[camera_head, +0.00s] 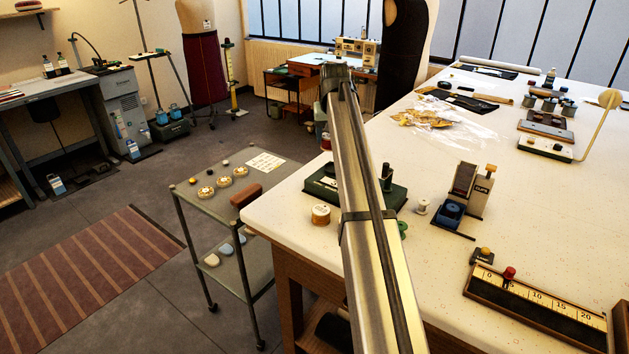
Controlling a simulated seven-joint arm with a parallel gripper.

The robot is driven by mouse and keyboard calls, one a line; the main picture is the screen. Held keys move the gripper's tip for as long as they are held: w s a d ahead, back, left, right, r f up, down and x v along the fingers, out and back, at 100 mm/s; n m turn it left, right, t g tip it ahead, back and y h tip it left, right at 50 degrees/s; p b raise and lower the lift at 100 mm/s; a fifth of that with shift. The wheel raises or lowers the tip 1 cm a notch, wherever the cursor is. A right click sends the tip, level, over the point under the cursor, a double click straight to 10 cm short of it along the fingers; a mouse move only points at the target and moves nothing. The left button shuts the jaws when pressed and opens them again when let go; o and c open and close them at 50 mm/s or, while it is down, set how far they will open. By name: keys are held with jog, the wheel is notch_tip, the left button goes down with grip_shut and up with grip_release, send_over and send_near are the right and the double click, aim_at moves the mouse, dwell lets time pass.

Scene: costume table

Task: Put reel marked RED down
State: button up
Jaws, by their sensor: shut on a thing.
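My arm's metal link crosses the middle of the view from the bottom edge up and away. My gripper is not visible; the link hides what lies behind it. A small red thing (326,143) shows just left of the link, by the table's far left edge. I cannot tell whether it is the reel marked RED, and no marking is readable. The cream worktable (450,222) fills the right side. A gold-and-white reel (320,214) stands on its near left part, beside a dark green stand (322,184) partly behind the link.
A small white spool (422,206), a device with a blue reel (450,213) and a numbered scale with a red knob (535,305) are on the table. A grey trolley (200,182) stands left of it.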

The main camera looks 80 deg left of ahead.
jog(key=s+d+f+n+g, duration=0.1)
jog(key=s+d+f+n, duration=0.3)
jog(key=s+d, duration=0.6)
jog(key=shift+s+f, duration=0.15)
jog(key=shift+f, duration=2.3)
jog(key=shift+s+f, duration=0.1)
jog(key=shift+f, duration=2.35)
jog(key=shift+f, duration=0.15)
jog(key=o, duration=1)
jog(key=shift+o, duration=0.2)
jog(key=v, duration=1.2)
jog(key=shift+w, duration=0.25)
